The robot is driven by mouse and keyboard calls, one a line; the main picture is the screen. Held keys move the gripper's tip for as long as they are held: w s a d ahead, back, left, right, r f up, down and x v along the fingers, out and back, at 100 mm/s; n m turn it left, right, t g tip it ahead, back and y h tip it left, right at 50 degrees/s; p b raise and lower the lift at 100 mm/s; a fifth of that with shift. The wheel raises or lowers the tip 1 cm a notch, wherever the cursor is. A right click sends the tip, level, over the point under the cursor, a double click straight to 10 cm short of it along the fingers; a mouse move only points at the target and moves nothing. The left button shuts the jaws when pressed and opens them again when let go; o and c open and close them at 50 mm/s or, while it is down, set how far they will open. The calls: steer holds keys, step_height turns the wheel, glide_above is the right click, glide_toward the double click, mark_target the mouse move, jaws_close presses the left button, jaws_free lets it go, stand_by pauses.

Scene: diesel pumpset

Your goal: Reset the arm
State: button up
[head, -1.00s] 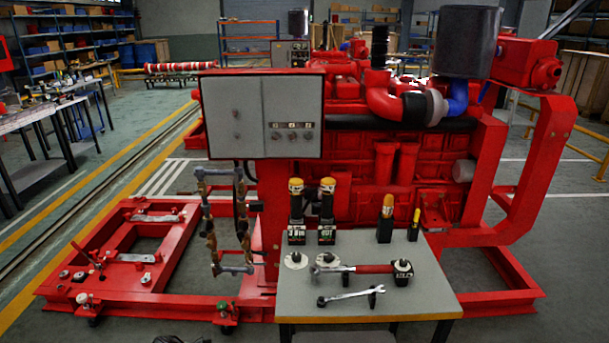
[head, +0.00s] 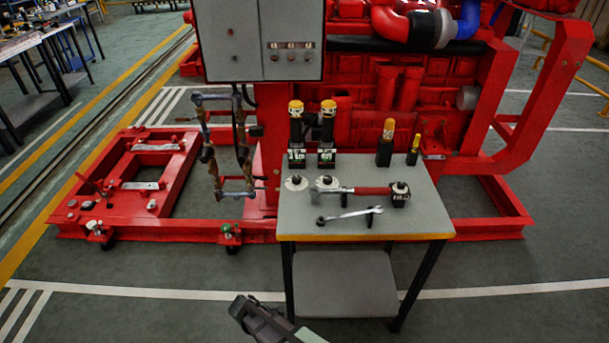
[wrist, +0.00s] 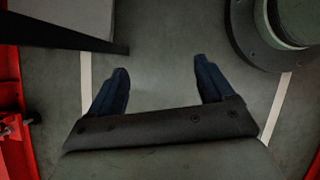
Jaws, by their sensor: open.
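My gripper (wrist: 157,82) is open and empty in the wrist view, with its two dark fingers apart above the bare grey floor. In the head view, part of my arm's end shows low in the middle, in front of the small tool table (head: 300,215); the fingertips cannot be made out clearly there. The table carries a torque-type wrench with a red handle (head: 358,190), a spanner (head: 348,214), two yellow-topped black tools (head: 297,125) in stands, and two smaller yellow-handled tools (head: 387,143). My gripper touches none of them.
The red diesel pumpset (head: 400,110) and its grey control panel (head: 262,40) stand behind the table. A red base frame (head: 90,200) lies to the left. A dark table leg (wrist: 60,32) is near my gripper in the wrist view. The floor in front is clear.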

steer(key=s+d+f+m+g, duration=0.1)
steer(key=s+d+m, duration=0.2)
steer(key=d, duration=0.3)
steer(key=s+d+m+g+y, duration=0.1)
steer(key=s+d+m+g, duration=0.1)
steer(key=d+m, duration=0.3)
steer(key=s+d+f+m+g, duration=0.1)
steer(key=s+d+m, duration=0.15)
steer(key=d, duration=0.45)
steer(key=s+d+r+m+g+y, duration=0.1)
steer(key=s+d+m+y, duration=0.1)
steer(key=s+d+m, duration=0.2)
steer(key=s+d+r+m+g+y, duration=0.1)
steer(key=s+d+m+g+y, duration=0.1)
steer(key=s+d+m, duration=0.3)
steer(key=shift+s+m+g, duration=0.3)
steer(key=shift+s+m, duration=0.65)
steer(key=shift+s, duration=1.45)
